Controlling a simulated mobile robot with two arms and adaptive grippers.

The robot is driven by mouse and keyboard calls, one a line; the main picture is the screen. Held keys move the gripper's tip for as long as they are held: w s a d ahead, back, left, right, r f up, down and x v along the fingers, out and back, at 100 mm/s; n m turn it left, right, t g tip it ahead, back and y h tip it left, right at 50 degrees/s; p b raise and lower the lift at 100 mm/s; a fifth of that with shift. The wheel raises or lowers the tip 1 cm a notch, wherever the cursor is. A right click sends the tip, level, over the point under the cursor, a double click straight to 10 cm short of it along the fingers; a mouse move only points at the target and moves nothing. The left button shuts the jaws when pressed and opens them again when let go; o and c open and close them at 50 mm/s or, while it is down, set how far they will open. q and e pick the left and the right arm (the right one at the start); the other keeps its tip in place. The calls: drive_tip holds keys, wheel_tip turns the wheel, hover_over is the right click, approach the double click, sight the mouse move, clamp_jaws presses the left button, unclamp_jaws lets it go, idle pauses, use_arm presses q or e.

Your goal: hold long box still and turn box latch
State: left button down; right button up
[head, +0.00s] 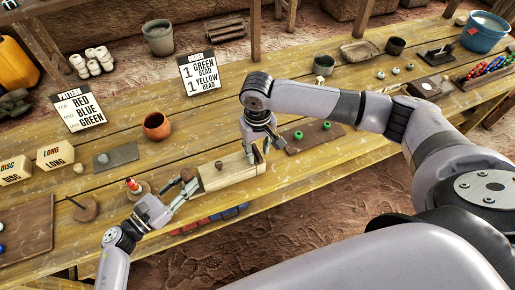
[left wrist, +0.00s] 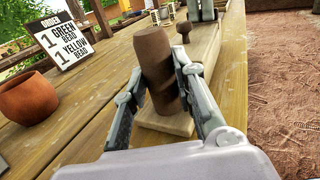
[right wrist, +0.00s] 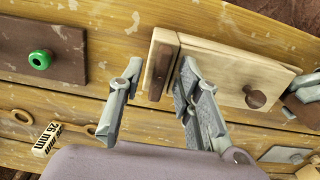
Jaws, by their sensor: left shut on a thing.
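The long wooden box (head: 232,173) lies on the bench in the head view, with a round brown knob (right wrist: 255,97) on its lid. My left gripper (head: 182,190) is at its left end, shut on a thick brown upright post (left wrist: 158,75), which stands on a pale wooden base in the left wrist view. A dark brown strip, apparently the latch (right wrist: 159,73), lies across the box's other end in the right wrist view. My right gripper (right wrist: 155,85) is open over that end, one finger on each side of the strip. Whether they touch it I cannot tell.
A dark board with green beads (head: 313,136) lies right of the box. A clay pot (head: 157,126) and an order card (head: 199,73) stand behind it. The bench's front edge is near.

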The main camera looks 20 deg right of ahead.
drive_tip(key=shift+f, duration=0.1)
drive_tip(key=shift+c, duration=0.6)
clamp_jaws()
